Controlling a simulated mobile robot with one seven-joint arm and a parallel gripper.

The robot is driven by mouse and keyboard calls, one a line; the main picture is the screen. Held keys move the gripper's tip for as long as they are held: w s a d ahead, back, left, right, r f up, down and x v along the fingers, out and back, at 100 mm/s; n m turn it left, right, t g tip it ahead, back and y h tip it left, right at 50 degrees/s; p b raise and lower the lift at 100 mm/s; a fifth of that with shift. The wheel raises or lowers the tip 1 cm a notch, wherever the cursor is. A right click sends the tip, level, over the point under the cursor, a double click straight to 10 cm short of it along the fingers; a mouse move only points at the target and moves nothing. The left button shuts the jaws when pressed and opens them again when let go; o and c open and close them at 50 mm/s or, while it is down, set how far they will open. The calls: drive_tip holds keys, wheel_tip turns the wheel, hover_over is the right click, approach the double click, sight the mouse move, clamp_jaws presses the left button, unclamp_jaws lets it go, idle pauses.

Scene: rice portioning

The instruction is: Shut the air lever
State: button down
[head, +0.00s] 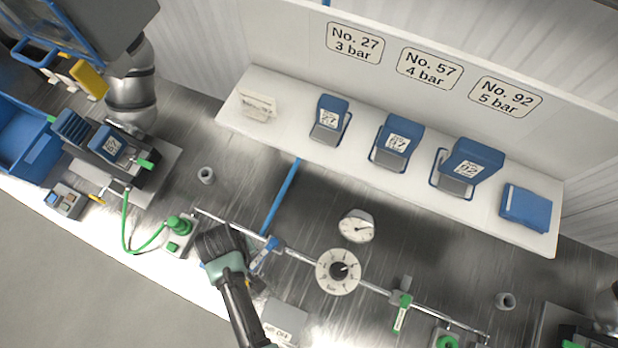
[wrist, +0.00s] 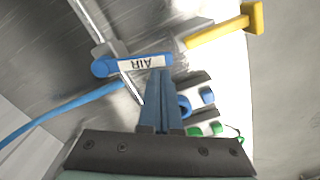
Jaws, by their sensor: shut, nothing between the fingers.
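The air lever (head: 265,254) is a blue handle with a white label, on the metal pipe that runs along the bench. In the wrist view the lever (wrist: 133,66) reads AIR and lies across the pipe, at a steep angle to it. My gripper (head: 222,243) is beside the lever in the head view, with its fingertips hidden by the hand. In the wrist view my gripper's blue fingers (wrist: 158,78) are together and empty, with their tips at the lever's free end. I cannot tell whether they touch it.
A blue hose (head: 281,196) runs back from the lever. A dial (head: 338,271), a gauge (head: 357,226) and a green lever (head: 402,312) are to the right. A green-knobbed box (head: 179,235) is left of my gripper. A yellow handle (wrist: 228,28) shows in the wrist view.

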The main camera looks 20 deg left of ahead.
drive_tip(key=shift+d, duration=0.15)
drive_tip(key=shift+s+d+p, duration=0.5)
drive_tip(key=shift+d+p, duration=0.1)
drive_tip(key=shift+d, duration=0.2)
drive_tip(key=shift+a+r, duration=0.1)
drive_tip(key=r+p, duration=0.1)
drive_tip(key=r, duration=0.1)
drive_tip(key=r+p, duration=0.1)
drive_tip(key=shift+w+a+p, duration=0.15)
drive_tip(key=shift+a+p, duration=0.1)
drive_tip(key=shift+p, duration=0.05)
drive_tip(key=shift+a+r, duration=0.2)
drive_tip(key=shift+r, duration=0.75)
drive_tip(key=shift+a+r, duration=0.2)
drive_tip(key=shift+r, duration=0.75)
